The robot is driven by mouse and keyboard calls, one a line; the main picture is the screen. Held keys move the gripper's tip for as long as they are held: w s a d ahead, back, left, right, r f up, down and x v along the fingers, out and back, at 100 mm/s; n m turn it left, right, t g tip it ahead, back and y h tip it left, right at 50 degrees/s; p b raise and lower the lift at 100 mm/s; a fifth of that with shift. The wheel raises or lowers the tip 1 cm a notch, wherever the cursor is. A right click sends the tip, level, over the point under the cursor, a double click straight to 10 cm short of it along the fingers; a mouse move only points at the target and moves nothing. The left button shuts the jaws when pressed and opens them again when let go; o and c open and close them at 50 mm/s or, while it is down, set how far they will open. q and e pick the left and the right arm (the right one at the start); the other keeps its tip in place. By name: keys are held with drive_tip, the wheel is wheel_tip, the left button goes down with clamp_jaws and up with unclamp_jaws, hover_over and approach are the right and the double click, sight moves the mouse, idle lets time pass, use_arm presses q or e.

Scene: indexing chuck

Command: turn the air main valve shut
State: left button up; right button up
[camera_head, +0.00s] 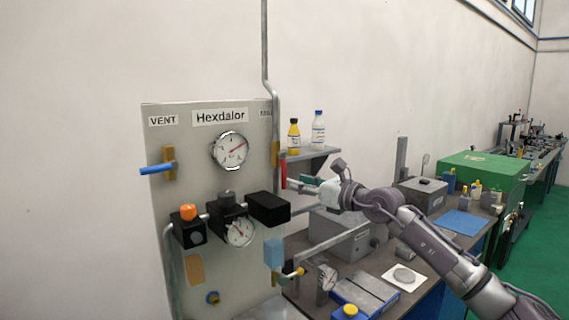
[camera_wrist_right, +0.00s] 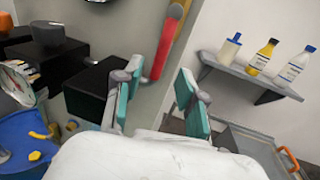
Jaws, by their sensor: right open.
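The grey panel (camera_head: 180,130) carries a brass valve (camera_head: 275,152) at its right edge, below a small label (camera_head: 265,113) partly hidden by the pipe. Its red lever (camera_head: 283,174) hangs down, close to vertical. The lever also shows in the right wrist view (camera_wrist_right: 166,45), with its lower end ahead of the gap between my fingers. My right gripper (camera_head: 303,182) is open with teal pads, just right of the lever. In the right wrist view the open gripper (camera_wrist_right: 158,98) has nothing between its pads; I cannot tell whether it touches the lever. My left gripper is out of view.
A black box (camera_head: 268,208) juts from the panel left of the gripper. A shelf (camera_head: 308,153) with a yellow bottle (camera_head: 294,135) and a white bottle (camera_head: 318,130) is above my gripper. A blue-handled VENT valve (camera_head: 158,168) is at left. The cluttered bench lies below.

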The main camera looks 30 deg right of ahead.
sight(284, 179)
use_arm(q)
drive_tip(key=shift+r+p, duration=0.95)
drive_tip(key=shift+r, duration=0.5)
use_arm(e)
drive_tip(key=shift+x, duration=2.85)
drive_tip(key=shift+f, duration=0.1)
clamp_jaws()
